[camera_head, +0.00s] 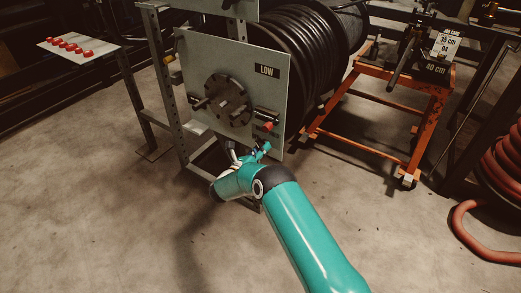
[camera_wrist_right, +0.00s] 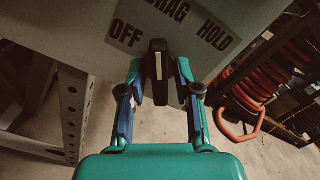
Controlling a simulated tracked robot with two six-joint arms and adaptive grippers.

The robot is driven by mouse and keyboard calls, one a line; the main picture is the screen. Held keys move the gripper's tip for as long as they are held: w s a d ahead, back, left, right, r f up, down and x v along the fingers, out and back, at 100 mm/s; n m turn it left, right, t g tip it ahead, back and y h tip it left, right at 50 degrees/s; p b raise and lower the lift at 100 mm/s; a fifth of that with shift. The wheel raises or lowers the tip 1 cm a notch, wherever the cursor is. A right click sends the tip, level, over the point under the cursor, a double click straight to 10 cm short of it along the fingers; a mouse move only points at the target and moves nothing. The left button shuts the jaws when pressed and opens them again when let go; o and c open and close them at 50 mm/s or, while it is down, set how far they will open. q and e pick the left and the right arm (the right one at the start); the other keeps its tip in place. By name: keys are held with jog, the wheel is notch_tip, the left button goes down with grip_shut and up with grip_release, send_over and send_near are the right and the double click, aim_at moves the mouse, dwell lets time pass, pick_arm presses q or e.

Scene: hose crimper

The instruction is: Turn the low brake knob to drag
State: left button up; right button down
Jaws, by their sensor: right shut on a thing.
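The low brake knob (camera_wrist_right: 158,72) is a dark bar with a white stripe, seen in the right wrist view. Its stripe stands nearly straight up the picture, towards the DRAG label (camera_wrist_right: 168,9). The OFF label (camera_wrist_right: 127,34) is to its left and the HOLD label (camera_wrist_right: 215,34) to its right. My right gripper (camera_wrist_right: 161,85) has its fingers on both sides of the knob and is shut on it. In the head view my right gripper (camera_head: 258,151) is at the lower right of the grey panel with the LOW sign (camera_head: 267,70). My left gripper is out of view.
The panel carries a round dark disc (camera_head: 227,99) with handles, left of my gripper. A black hose reel (camera_head: 312,45) is behind it. An orange cart (camera_head: 413,130) stands to the right, and red hose (camera_head: 470,235) lies at the far right. The front floor is clear.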

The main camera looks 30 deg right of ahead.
jog(key=shift+f+m+b, duration=0.15)
jog(key=shift+m+b, duration=0.15)
jog(key=shift+b, duration=0.3)
jog(key=c, duration=1.1)
grip_release()
jog(key=shift+c, duration=0.2)
jog(key=shift+a, duration=0.15)
jog(key=v, duration=1.1)
jog(key=shift+s+a, duration=0.15)
jog(key=shift+a, duration=0.25)
